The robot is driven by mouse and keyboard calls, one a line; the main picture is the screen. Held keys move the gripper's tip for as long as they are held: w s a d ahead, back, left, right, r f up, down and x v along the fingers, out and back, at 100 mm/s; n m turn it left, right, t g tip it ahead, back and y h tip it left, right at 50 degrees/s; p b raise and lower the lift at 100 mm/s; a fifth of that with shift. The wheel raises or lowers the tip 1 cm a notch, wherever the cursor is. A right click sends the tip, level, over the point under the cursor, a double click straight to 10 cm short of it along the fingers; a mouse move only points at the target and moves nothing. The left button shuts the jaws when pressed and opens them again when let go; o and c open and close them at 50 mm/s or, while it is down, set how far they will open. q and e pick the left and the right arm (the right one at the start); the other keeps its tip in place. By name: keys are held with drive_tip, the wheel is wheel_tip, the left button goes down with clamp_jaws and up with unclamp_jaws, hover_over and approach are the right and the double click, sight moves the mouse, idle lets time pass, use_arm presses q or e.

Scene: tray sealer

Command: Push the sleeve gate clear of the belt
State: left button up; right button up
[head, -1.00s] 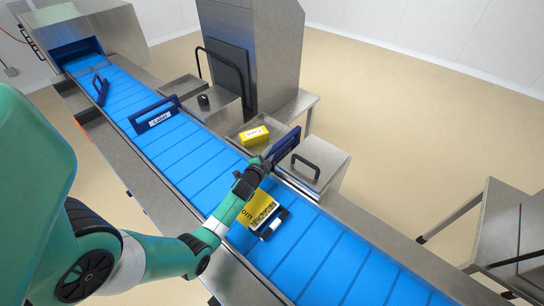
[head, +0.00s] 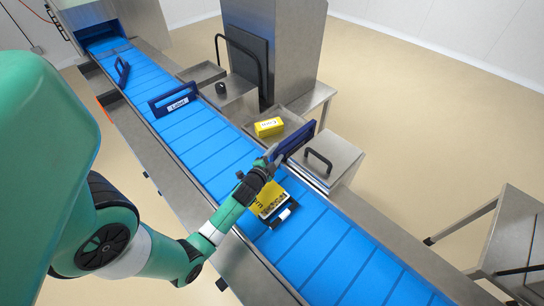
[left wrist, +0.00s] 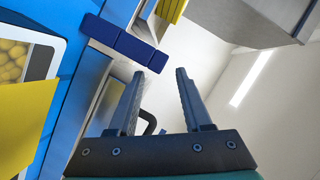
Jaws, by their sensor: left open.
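A dark blue gate (head: 295,140) stands at the right edge of the blue belt, angled along that edge, beside a steel box with a handle. Its lettering is not visible, so I cannot confirm it is the sleeve gate. My left gripper (head: 274,157) is at its near end, over the belt. In the left wrist view the left gripper (left wrist: 157,74) is open with nothing between its fingers. The blue gate bar (left wrist: 122,40) lies just ahead of the fingertips; I cannot tell whether they touch. My right gripper is not in view.
The belt (head: 330,250) carries a tray with a yellow sleeve (head: 270,200) just below my gripper. A gate marked "Label" (head: 174,101) crosses the belt farther back, with another blue gate (head: 122,71) beyond. A yellow pack (head: 268,127) sits in a side bin.

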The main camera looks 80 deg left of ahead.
sight(280, 148)
use_arm(q)
drive_tip(key=v, duration=0.4)
drive_tip(key=shift+s+d+r, duration=0.1)
drive_tip(key=shift+s+d, duration=0.1)
drive_tip(key=shift+d, duration=0.1)
drive_tip(key=b+x, duration=0.4)
drive_tip(key=x, duration=0.7)
clamp_jaws()
